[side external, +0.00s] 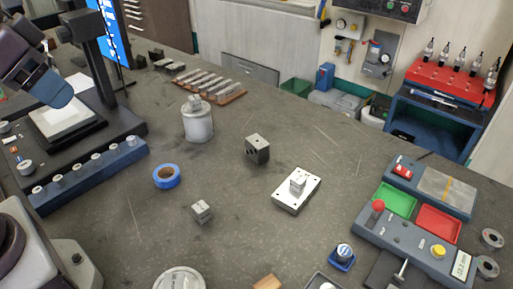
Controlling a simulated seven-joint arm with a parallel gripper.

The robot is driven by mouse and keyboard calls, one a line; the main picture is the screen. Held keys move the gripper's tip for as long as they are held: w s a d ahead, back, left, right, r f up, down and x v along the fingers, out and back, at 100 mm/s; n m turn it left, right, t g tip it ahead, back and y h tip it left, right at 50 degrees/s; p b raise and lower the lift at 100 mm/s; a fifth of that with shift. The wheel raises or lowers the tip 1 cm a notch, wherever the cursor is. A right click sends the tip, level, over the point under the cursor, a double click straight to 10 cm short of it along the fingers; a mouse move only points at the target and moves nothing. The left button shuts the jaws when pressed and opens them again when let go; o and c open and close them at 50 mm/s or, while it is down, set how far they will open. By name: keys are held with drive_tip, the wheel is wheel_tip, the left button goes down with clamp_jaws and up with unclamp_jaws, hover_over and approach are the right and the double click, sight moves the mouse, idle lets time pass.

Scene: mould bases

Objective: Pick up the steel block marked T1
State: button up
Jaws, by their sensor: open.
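Several steel blocks show, and the marks on them are too small to read, so I cannot tell which is T1. A small light grey block (201,211) lies on the bench left of centre. A larger, darker block with holes (257,149) stands near the middle. Another small block (298,181) sits on a white plate with holes (292,203). A further small grey piece (195,102) rests on top of a grey canister (198,127). My gripper is not in view.
A blue tape roll (166,176) lies left of centre. A microscope base and a blue rack (92,173) stand at left. A control box with green and red trays (438,222) stands at right. A metal round (180,280) and a wood piece (267,282) lie in front. Bench between is clear.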

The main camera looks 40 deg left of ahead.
drive_tip(key=o, duration=0.7)
